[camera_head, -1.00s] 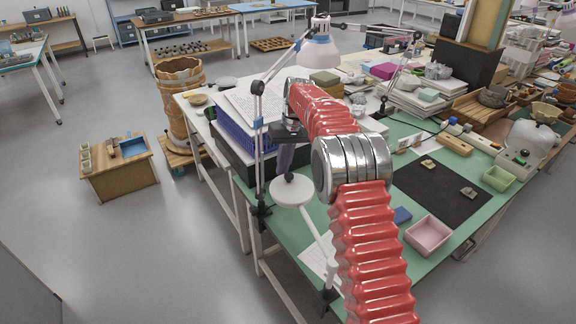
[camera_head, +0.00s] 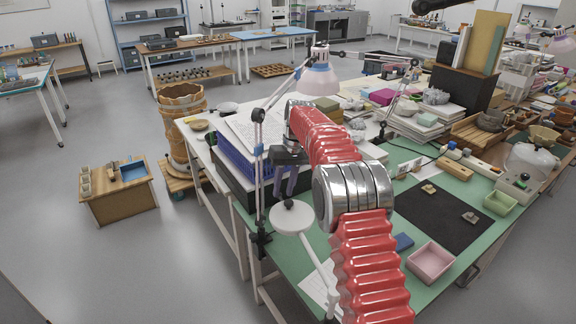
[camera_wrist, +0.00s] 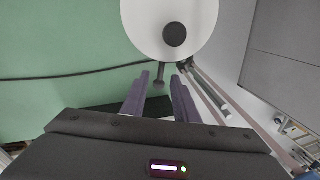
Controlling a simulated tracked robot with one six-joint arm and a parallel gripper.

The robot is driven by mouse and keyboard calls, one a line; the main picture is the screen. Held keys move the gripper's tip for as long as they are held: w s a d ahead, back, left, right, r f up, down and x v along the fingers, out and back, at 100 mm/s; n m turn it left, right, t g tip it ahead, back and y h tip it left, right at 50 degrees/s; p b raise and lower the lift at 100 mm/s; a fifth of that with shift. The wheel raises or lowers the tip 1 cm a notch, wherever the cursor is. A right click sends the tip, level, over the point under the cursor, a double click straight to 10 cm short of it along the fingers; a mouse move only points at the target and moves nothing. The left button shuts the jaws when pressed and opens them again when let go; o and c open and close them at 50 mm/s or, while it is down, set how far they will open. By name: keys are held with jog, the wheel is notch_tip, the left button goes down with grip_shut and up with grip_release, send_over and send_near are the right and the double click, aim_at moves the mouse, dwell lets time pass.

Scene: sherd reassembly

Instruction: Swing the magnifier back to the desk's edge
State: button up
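The magnifier (camera_head: 291,219) is a white round head on a pale jointed arm at the desk's near left edge. It shows in the wrist view as a white disc (camera_wrist: 150,30) with a dark knob (camera_wrist: 174,36). My gripper (camera_head: 285,195) is just above and behind the head in the head view. In the wrist view my gripper (camera_wrist: 159,77) has its two purple fingers apart, with a short dark-ended peg (camera_wrist: 159,78) showing between the tips. I cannot tell whether they touch the peg. Nothing is visibly clamped.
The green desk (camera_head: 385,265) holds a black mat (camera_head: 440,212), a pink tray (camera_head: 431,262) and a green tray (camera_head: 500,202). A lamp (camera_head: 318,78) with a thin jointed arm stands close to my arm. A blue crate (camera_head: 236,160) with papers is to the left.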

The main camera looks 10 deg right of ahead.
notch_tip(320, 180, up, 12)
jog(key=d, duration=0.2)
jog(key=shift+w+d, duration=0.2)
jog(key=shift+w, duration=0.1)
dwell(0.4)
